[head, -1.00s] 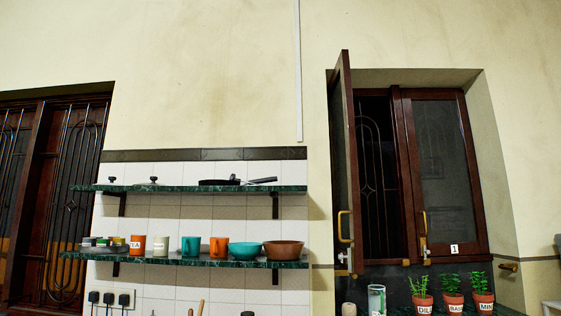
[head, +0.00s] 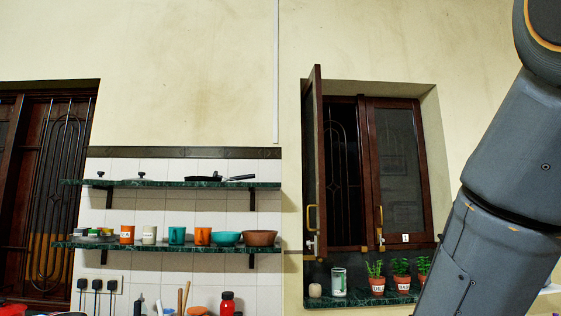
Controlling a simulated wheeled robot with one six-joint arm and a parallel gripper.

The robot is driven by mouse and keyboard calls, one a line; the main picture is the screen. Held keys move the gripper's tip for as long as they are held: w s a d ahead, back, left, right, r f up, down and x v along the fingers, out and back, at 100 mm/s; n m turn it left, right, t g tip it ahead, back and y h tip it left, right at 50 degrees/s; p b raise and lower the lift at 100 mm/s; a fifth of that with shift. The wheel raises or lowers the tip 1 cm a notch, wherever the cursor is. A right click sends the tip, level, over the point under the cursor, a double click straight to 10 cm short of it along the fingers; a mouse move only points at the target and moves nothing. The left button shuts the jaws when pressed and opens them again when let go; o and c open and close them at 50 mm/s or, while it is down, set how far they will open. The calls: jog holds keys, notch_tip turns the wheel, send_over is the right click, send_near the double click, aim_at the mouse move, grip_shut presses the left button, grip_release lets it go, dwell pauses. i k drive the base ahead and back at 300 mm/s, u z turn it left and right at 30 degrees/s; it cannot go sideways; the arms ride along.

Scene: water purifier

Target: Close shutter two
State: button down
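A dark brown wooden window sits in a recess at the right of the head view. Its left shutter (head: 313,165) stands open, swung out toward me and seen almost edge-on, with a brass handle (head: 312,217) low on it. The right shutter (head: 398,170) is shut, with a brass handle at its left edge and a white label "1" (head: 405,238) near its bottom. No label shows on the open shutter. Dark bars (head: 342,170) show through the open half. My arm crosses the right side of the view, but my gripper is not in view.
Potted herbs (head: 376,284), a glass jar (head: 338,282) and a small beige pot (head: 315,290) stand on the sill below the window. Green shelves with cups and bowls (head: 260,238) hang at left. Bottles (head: 227,303) stand below them.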

aim_at(314, 194)
jog(key=k, duration=0.6)
jog(key=u, duration=0.75)
jog(key=i, duration=0.55)
jog(key=u, duration=0.75)
jog(key=i, duration=0.7)
jog(key=z, duration=0.8)
jog(key=i, duration=0.65)
jog(key=z, duration=0.75)
